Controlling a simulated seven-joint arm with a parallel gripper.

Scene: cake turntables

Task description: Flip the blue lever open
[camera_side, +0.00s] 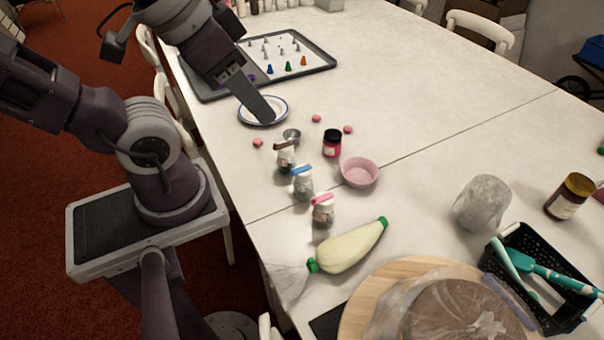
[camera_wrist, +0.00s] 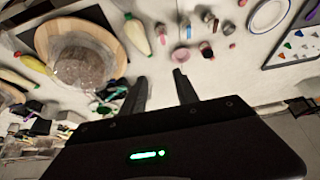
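The blue lever (camera_side: 302,170) lies across the top of a small clear jar (camera_side: 303,186) in the side view. This is the middle one of three jars in a row on the white table. The lever appears to lie flat over the jar's mouth. My gripper (camera_side: 268,118) is beyond the row, pointing down over a white plate, apart from the lever. In the wrist view my gripper (camera_wrist: 160,76) shows its two fingers spread with nothing between them.
A jar with a brown lever (camera_side: 284,146) and one with a pink lever (camera_side: 322,199) flank the blue one closely. A pink bowl (camera_side: 360,172), a red jar (camera_side: 332,143) and a small metal bowl (camera_side: 292,135) stand nearby. A piping bag (camera_side: 350,247) lies in front.

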